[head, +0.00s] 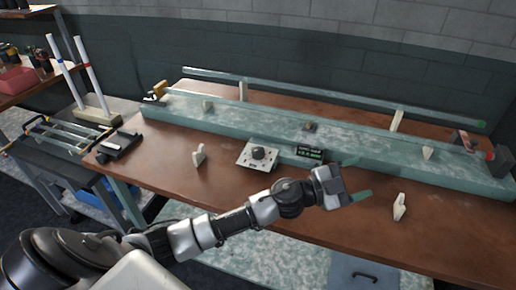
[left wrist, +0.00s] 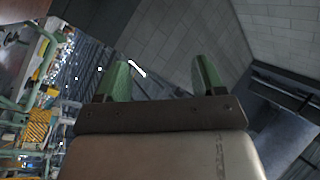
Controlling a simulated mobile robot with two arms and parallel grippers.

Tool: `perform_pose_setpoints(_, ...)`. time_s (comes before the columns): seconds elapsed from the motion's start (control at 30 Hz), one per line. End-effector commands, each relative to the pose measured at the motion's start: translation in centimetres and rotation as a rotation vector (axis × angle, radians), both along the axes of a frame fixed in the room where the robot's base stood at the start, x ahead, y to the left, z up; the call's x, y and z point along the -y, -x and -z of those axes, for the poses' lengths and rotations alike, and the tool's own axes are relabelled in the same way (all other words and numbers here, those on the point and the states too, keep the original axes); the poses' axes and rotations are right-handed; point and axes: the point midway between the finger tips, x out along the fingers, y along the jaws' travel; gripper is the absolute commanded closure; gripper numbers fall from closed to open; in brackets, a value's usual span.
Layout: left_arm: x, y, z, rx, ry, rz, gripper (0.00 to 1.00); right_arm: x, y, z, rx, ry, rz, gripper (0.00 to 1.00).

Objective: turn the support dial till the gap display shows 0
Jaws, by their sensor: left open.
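The support dial is a dark round knob (head: 258,153) on a pale square plate (head: 245,158) on the wooden table, in front of the long greenish slab. The gap display (head: 310,153) is a small dark box with green characters, just right of the dial; its reading is too small to make out. My left gripper (head: 356,178) is open and empty, right of the dial and display and apart from both. In the left wrist view its two green fingers (left wrist: 161,80) stand apart with nothing between them. My right gripper is in neither view.
Loose white supports (head: 198,155) (head: 399,207) stand on the table front. A side cart (head: 70,140) with racks is at left. The table front (head: 200,185) is mostly bare.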

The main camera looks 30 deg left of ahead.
Motion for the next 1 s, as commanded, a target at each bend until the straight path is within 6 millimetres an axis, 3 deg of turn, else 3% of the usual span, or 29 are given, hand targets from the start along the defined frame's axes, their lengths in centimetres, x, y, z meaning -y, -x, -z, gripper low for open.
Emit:
perform_pose_setpoints(0.13,0.3,-1.7,1.2,0.003,-0.322,0.3,0.31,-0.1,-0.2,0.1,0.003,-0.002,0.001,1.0)
perform_pose_setpoints(0.23,-2.5,-3.0,3.0,-0.106,-0.578,0.428,0.31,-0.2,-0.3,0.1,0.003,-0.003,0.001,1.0)
perform_pose_setpoints(0.37,-10.0,-5.0,4.4,-0.363,-0.916,0.461,0.31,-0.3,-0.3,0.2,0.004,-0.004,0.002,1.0)
perform_pose_setpoints(0.5,-19.9,-6.0,3.3,-0.703,-1.184,0.348,0.31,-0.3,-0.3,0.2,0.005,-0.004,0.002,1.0)
perform_pose_setpoints(0.6,-25.5,-5.8,1.6,-0.905,-1.287,0.239,0.31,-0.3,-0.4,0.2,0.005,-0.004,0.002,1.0)
perform_pose_setpoints(0.7,-28.9,-5.3,0.3,-1.036,-1.334,0.158,0.31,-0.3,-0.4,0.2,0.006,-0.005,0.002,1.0)
perform_pose_setpoints(0.87,-30.4,-5.0,0.2,-1.104,-1.353,0.117,0.31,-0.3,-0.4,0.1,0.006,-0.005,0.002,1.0)
perform_pose_setpoints(1.0,-30.3,-4.9,2.1,-1.105,-1.352,0.122,0.31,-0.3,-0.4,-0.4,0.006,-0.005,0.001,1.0)
